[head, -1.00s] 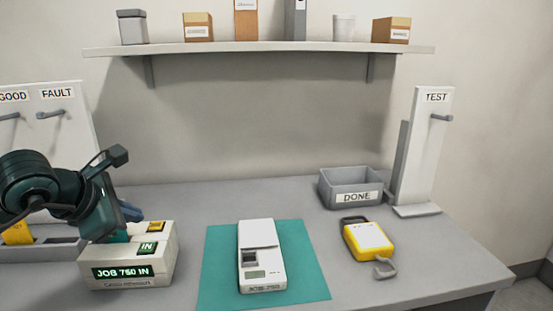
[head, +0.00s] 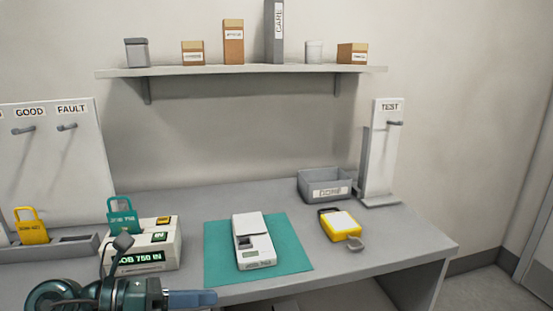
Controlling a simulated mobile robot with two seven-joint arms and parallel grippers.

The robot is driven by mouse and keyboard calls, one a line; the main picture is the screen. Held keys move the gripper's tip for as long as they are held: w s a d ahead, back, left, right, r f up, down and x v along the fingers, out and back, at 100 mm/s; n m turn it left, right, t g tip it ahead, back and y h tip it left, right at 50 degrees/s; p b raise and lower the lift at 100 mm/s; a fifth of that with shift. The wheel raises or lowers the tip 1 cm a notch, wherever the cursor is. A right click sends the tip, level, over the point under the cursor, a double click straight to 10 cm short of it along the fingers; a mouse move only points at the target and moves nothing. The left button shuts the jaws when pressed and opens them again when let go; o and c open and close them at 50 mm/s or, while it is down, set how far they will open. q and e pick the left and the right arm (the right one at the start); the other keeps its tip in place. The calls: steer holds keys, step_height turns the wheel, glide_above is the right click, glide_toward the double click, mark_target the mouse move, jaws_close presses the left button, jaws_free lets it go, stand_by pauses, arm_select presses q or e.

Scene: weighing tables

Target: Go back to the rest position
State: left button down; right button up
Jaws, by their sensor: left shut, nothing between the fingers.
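My left gripper (head: 195,299) is low at the bottom left of the head view, in front of the table's front edge and pointing right. It is shut and empty. My left forearm covers part of the front of a white box (head: 165,250) with a lit display reading JOB 750 IN. A teal padlock-shaped tag (head: 122,217) stands upright at the back left of this box, apart from the gripper. My right gripper is out of view.
A white device (head: 253,243) lies on a teal mat (head: 215,270). A yellow tag-like case (head: 340,226), a grey DONE bin (head: 325,186) and a TEST stand (head: 385,150) are to the right. A yellow tag (head: 32,226) stands in a grey holder (head: 85,243) at left.

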arm_select(q)
steer(key=s+a+f+n+t+y+p, duration=0.15)
steer(key=f+n+t+y, duration=0.35)
steer(key=n, duration=1.1)
steer(key=s+a+f+n+t+y+p, duration=0.2)
steer(key=f+n+t, duration=0.45)
steer(key=n, duration=1.05)
steer(key=s+f+n+g+y, duration=0.1)
steer(key=s+f+n+g, duration=0.2)
steer(key=f, duration=0.3)
steer(key=s+d+f+n+g+y, duration=0.1)
steer(key=s+f+n+g+y, duration=0.1)
steer(key=s+f, duration=0.4)
steer(key=f+n+g, duration=0.1)
steer(key=n, duration=0.1)
steer(key=shift+d+n+y, duration=0.2)
steer(key=shift+n+y, duration=0.1)
